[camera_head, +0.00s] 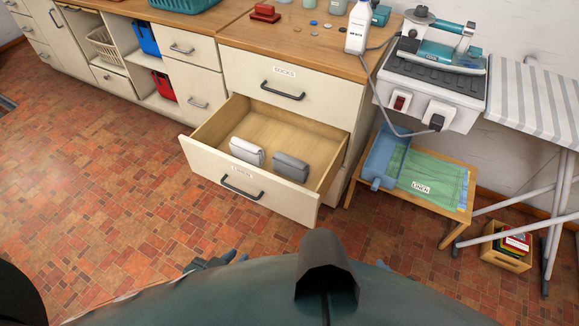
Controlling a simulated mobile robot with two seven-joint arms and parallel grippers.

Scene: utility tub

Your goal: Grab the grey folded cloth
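The grey folded cloth (291,167) lies inside the open lower drawer (240,191), near its front wall and right of the middle. A white folded cloth (247,152) lies to its left, with a small gap between them. My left gripper (222,261) shows only in part at the bottom edge of the picture, low in front of the drawer and apart from it. Its fingers are partly hidden by my own body. Only a small grey-blue bit of what seems to be my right gripper (382,265) shows. Neither gripper touches a cloth.
The drawer above, labelled socks (284,86), is shut. A low wooden table (444,207) with a blue tub (380,165) and green cloth (432,178) stands to the right. An ironing board (530,95) stands beyond it. The tiled floor (90,190) at left is clear.

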